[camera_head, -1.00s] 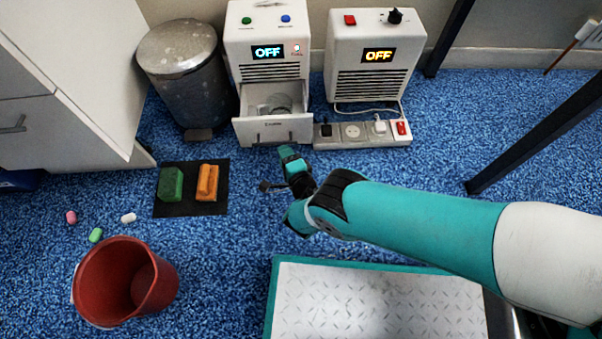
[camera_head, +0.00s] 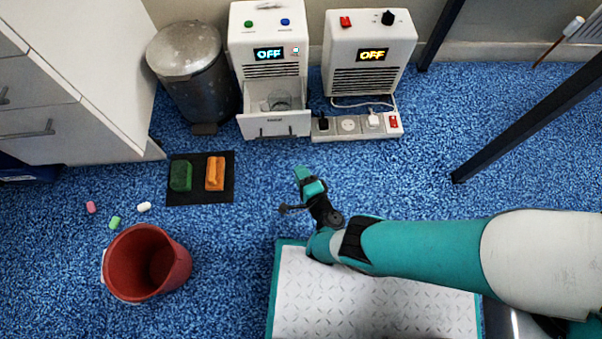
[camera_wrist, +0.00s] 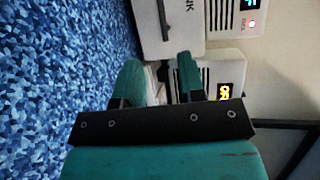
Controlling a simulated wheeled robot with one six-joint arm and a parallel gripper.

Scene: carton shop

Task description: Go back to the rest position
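My gripper (camera_head: 309,180) hangs over the blue carpet, in front of the power strip and above the far edge of my base plate. In the wrist view its two teal fingers (camera_wrist: 157,85) stand apart with a gap between them and nothing held. My arm reaches in from the right side of the head view, bent at the wrist.
A power strip (camera_head: 350,126), metal bin (camera_head: 192,80), red bucket (camera_head: 130,278), dark mat (camera_head: 200,199) with green and orange blocks, and several small capsules (camera_head: 144,207) stand around. Black legs (camera_head: 530,120) cross the right.

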